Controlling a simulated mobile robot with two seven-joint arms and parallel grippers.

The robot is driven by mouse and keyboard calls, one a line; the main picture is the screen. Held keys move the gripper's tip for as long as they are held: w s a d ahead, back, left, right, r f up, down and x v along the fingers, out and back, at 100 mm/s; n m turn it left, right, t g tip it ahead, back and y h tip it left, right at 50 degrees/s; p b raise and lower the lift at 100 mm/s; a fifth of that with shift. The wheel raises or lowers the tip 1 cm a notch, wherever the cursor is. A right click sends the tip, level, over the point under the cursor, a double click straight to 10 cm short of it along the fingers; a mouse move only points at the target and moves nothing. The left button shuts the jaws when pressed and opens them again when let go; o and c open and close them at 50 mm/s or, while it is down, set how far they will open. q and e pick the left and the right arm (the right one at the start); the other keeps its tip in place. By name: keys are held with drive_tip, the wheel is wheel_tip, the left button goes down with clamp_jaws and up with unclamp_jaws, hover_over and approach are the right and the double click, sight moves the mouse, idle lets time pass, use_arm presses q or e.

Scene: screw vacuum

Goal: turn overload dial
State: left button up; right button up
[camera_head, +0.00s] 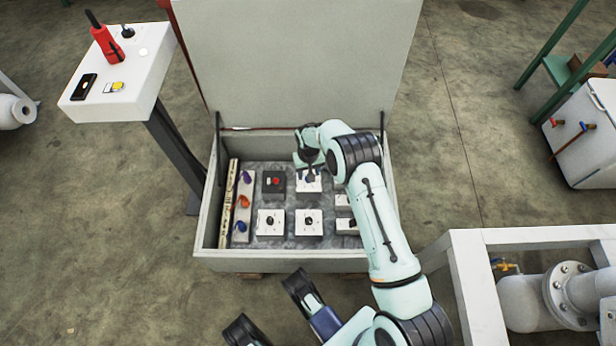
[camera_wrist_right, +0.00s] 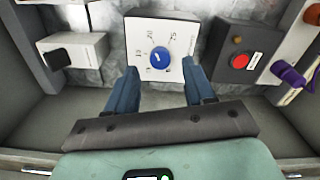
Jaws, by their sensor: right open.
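The overload dial is a round blue knob (camera_wrist_right: 160,57) on a white square plate with printed numbers. In the head view its white box (camera_head: 308,187) is in the back row of the panel, partly covered by my right gripper (camera_head: 308,172). In the right wrist view my right gripper (camera_wrist_right: 161,70) is open, with one blue finger on each side of the knob and gaps between. Contact with the box's edges cannot be told. At the bottom of the head view, two dark fingers of my left gripper (camera_head: 270,303) are apart and empty, in front of the case.
The panel lies in an open case (camera_head: 280,264) with raised walls and an upright lid (camera_head: 300,60). A dark box with a red button (camera_head: 273,182) sits left of the dial. More switch boxes (camera_head: 270,223) stand in front. A white stand (camera_head: 130,70) is at left.

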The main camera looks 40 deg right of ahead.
use_arm(q)
drive_tip(key=shift+s+a+f+g+b, duration=0.1)
drive_tip(key=shift+s+f+g+b, duration=0.1)
drive_tip(key=shift+s, duration=0.3)
drive_tip(key=shift+s+f+g+b, duration=0.1)
drive_tip(key=shift+s+f+b, duration=0.1)
drive_tip(key=shift+s, duration=0.25)
use_arm(e)
drive_tip(key=shift+f, duration=1.6)
clamp_jaws()
drive_tip(key=shift+n, duration=0.3)
drive_tip(key=n, duration=0.5)
drive_tip(key=shift+n, duration=0.3)
drive_tip(key=n, duration=0.5)
drive_tip(key=shift+n, duration=0.4)
